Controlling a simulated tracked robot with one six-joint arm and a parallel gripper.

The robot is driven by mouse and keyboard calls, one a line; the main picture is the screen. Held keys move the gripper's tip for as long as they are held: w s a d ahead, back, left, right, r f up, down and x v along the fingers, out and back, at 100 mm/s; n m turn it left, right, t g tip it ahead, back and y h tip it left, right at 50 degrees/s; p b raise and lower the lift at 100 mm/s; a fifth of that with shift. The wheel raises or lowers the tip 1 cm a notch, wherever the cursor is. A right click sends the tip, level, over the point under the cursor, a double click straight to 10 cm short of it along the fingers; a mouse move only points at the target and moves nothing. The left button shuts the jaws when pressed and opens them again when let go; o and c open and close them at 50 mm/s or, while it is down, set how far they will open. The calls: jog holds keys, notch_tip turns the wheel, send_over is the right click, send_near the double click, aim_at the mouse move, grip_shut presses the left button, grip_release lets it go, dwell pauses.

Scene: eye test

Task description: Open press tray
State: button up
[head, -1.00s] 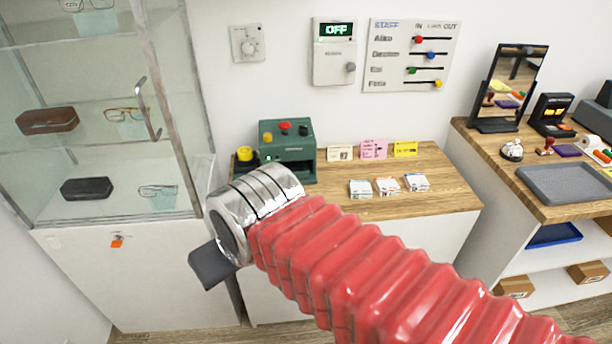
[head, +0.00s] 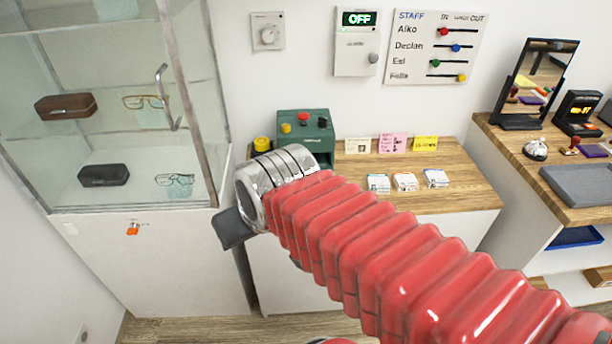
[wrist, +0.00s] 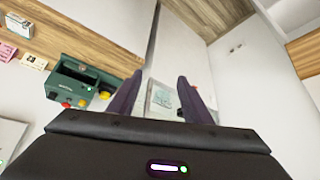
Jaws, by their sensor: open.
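The press is a green box (head: 320,145) with red, yellow and black knobs on top, at the left end of the wooden counter. My arm's silver cuff covers its lower front in the head view, so I cannot make out its tray there. In the wrist view the press (wrist: 66,88) appears upside down at the left, with a dark recess in its front. My gripper (wrist: 158,80) is open and empty, its two dark fingers apart. It is to the right of the press in that view and not touching it. In the head view only a dark part of the gripper shows.
A glass cabinet (head: 120,145) with a metal handle stands left of the counter (head: 455,185). A yellow button (head: 262,144) is beside the press. A second counter with a grey tray (head: 580,183) is farther right.

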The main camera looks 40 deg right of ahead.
jog(key=w+d+f+m+t+h, duration=0.1)
jog(key=w+d+f+m+t, duration=0.1)
jog(key=w+d+f, duration=0.35)
jog(key=w+d+f+m+t+h, duration=0.1)
jog(key=w+d+f+m+h, duration=0.15)
jog(key=w+d, duration=0.6)
jog(key=w+d+f+m+t+h, duration=0.2)
jog(key=d+f+m, duration=0.1)
jog(key=d+f, duration=0.8)
jog(key=d, duration=0.3)
jog(key=shift+d+f+t+h, duration=0.2)
jog(key=shift+d+t+h, duration=0.1)
jog(key=shift+d+h, duration=0.1)
